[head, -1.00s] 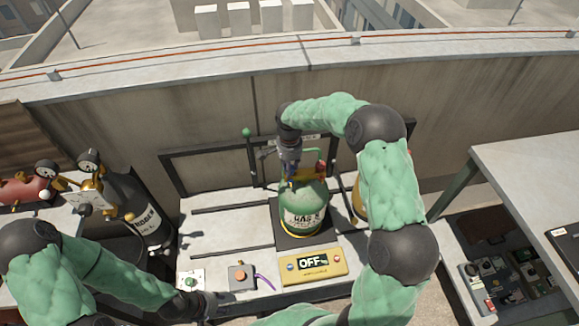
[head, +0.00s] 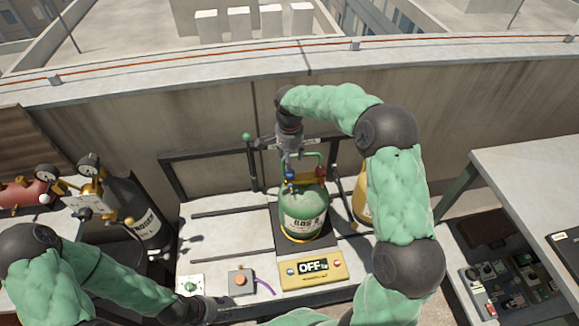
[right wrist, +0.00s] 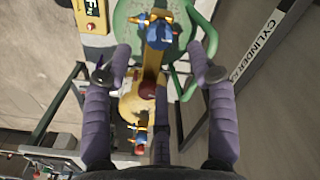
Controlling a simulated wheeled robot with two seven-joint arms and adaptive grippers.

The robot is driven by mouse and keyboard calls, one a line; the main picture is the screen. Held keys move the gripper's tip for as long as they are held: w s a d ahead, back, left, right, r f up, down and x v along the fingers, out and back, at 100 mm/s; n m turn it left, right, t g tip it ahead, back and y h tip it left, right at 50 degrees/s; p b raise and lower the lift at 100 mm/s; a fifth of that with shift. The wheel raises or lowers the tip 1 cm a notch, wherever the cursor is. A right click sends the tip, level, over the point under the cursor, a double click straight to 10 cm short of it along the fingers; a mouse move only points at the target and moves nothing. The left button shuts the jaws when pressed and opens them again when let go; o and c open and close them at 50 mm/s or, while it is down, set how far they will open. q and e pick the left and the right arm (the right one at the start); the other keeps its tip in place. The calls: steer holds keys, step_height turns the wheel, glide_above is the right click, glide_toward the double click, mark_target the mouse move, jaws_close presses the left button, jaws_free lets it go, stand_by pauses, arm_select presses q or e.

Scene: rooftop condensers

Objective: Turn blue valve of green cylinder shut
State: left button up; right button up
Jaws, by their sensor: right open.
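The green cylinder (head: 304,212) stands upright on a dark plate on the bench in the head view. Its blue valve (head: 290,176) is at the top left of the fittings. My right gripper (head: 289,160) points down just above this valve. In the right wrist view, the right gripper (right wrist: 160,70) has its fingers spread wide with nothing held. The blue valve (right wrist: 160,34) lies beyond and between the fingertips, apart from both, over the green cylinder top (right wrist: 181,22). My left gripper (head: 215,308) is low at the front edge; its fingers are too unclear to judge.
A yellow box (head: 312,270) reading OFF sits in front of the cylinder. A yellow cylinder (head: 361,203) is close on the right, with its own blue valve (right wrist: 141,136). A button box (head: 241,282) and a dark nitrogen cylinder (head: 143,212) are to the left.

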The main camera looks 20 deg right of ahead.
step_height(320, 180, up, 5)
steer(key=shift+f, duration=0.1)
stand_by(0.7)
